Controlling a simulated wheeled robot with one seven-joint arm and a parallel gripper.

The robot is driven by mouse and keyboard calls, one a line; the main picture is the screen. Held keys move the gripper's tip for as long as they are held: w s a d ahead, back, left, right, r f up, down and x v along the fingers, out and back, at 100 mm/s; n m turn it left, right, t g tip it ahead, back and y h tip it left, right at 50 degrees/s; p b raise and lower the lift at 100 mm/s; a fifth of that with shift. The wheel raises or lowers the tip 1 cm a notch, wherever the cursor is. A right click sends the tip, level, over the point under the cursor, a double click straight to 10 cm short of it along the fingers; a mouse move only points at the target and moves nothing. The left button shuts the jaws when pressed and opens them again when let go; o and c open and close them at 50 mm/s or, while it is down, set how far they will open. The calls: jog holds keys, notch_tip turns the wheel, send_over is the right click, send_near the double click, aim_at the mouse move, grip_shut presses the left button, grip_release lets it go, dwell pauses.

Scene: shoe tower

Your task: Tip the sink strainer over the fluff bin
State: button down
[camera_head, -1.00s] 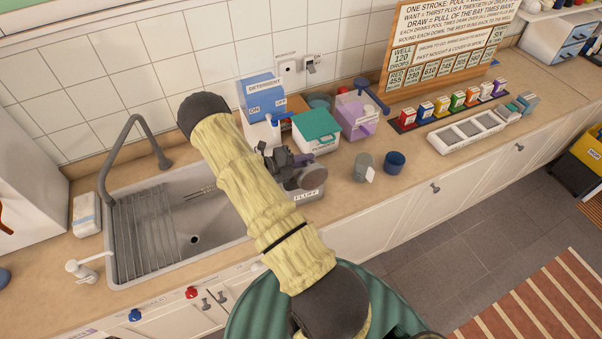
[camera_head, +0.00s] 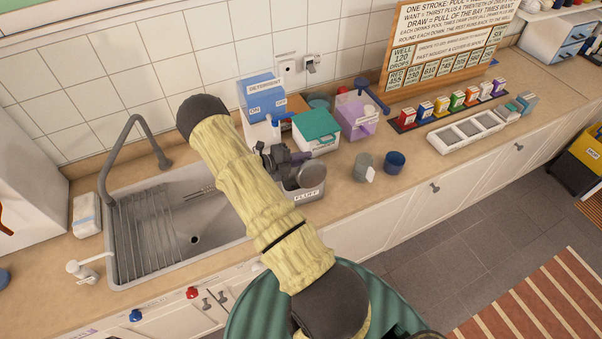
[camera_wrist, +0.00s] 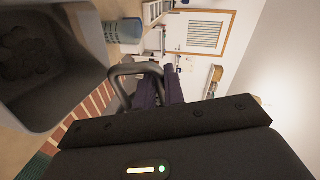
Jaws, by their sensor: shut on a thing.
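My gripper (camera_head: 287,157) is shut on the sink strainer (camera_head: 311,177), a round grey piece that shows as a disc tilted on edge in the head view. The strainer is directly above the grey fluff bin (camera_head: 307,196), whose front label reads FLUFF. In the wrist view a grey wire loop (camera_wrist: 122,86) shows beside the dark purple fingers (camera_wrist: 160,92). The bin (camera_wrist: 88,35) fills the left of that view, with dark rounded lumps inside. Whether anything is still in the strainer cannot be seen.
The sink (camera_head: 190,225) lies left of my arm. A detergent box (camera_head: 262,95), a green-lidded tub (camera_head: 317,130) and a purple container (camera_head: 357,117) stand behind the bin. A grey cup (camera_head: 362,164) and a blue cup (camera_head: 395,162) stand to the right.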

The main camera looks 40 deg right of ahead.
jog(key=shift+w+d+r+n, duration=0.1)
jog(key=shift+w+d+n, duration=0.05)
jog(key=shift+n, duration=0.25)
jog(key=shift+w+d+n+g, duration=0.1)
jog(key=shift+w+n+g, duration=0.3)
jog(key=shift+n, duration=0.45)
jog(key=shift+w+d+n+g, duration=0.1)
jog(key=shift+w+n+g, duration=0.1)
jog(key=shift+w+n, duration=0.55)
dwell(1.2)
jog(key=shift+s, duration=0.15)
dwell(0.7)
jog(key=shift+s, duration=0.1)
jog(key=shift+s+a+m+t, duration=0.15)
jog(key=shift+s+m+t, duration=0.15)
jog(key=shift+s+m, duration=0.5)
jog(key=shift+w+m, duration=0.15)
jog(key=shift+m, duration=0.35)
